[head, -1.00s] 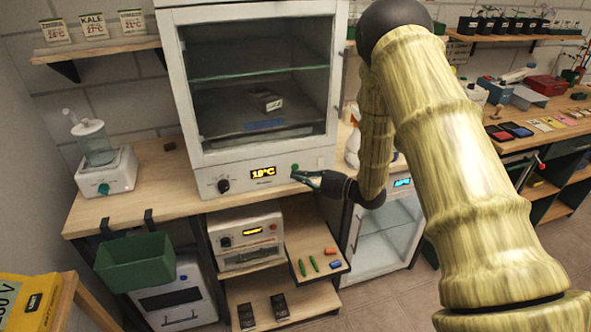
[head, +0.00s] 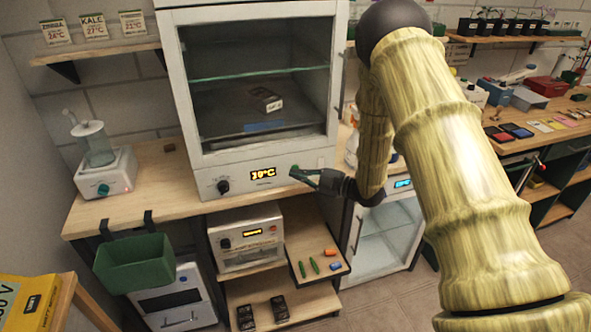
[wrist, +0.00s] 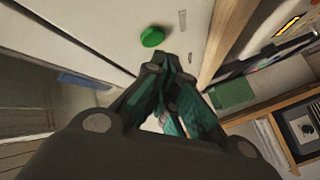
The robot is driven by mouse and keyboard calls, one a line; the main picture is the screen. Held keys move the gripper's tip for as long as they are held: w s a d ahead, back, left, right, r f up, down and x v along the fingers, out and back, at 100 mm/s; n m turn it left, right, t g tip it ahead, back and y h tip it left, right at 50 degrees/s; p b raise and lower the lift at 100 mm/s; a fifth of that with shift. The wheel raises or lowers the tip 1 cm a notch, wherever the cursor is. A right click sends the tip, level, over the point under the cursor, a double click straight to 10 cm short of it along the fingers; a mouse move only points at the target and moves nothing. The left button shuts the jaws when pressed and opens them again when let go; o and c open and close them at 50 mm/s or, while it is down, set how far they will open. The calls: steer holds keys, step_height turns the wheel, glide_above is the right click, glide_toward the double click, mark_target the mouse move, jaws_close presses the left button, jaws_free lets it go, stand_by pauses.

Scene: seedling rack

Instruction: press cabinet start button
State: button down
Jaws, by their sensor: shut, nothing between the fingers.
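The white cabinet (head: 205,180) with a glass door stands on the wooden bench. Its lower panel has a black knob (head: 223,187), a lit yellow display (head: 263,174) and a green start button near the right end. The round green button (wrist: 152,37) is plain in the wrist view, on the pale panel.
Below the bench stand a smaller white device (head: 245,240) and a shelf with green and coloured pieces (head: 314,264). A glass-door fridge (head: 385,235) is right of them. A green bin (head: 135,262) hangs at the bench's front left.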

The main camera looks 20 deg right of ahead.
steer(key=shift+w+b, duration=0.4)
steer(key=shift+w, duration=0.4)
stand_by(1.4)
steer(key=shift+s, duration=0.15)
stand_by(0.3)
steer(key=shift+s, duration=0.65)
steer(key=shift+s+d, duration=0.1)
steer(key=shift+s, duration=2.4)
